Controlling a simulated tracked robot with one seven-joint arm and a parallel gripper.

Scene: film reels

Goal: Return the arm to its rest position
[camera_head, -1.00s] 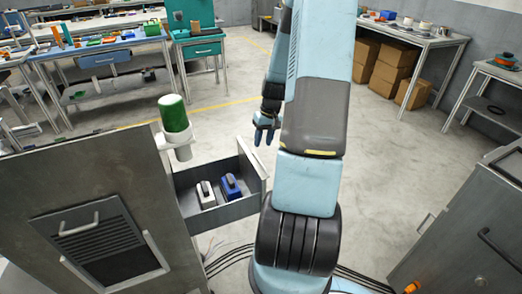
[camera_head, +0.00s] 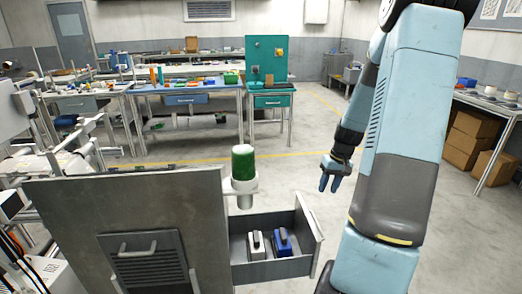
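My arm (camera_head: 400,130) is light blue and dark grey and stands raised on the right side of the head view. My gripper (camera_head: 330,184) points downward, with dark blue fingers, above and to the right of an open drawer (camera_head: 262,272). It touches nothing that I can see. The fingers look slightly apart, but they are small, and the gap between them is hard to judge.
The open drawer holds a white item (camera_head: 256,244) and a blue item (camera_head: 282,242). A green cylinder (camera_head: 243,163) sits in a white holder (camera_head: 242,186) at the grey cabinet (camera_head: 130,215). Workbenches (camera_head: 185,90) stand behind. Brown boxes (camera_head: 480,135) are at right. Floor between is open.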

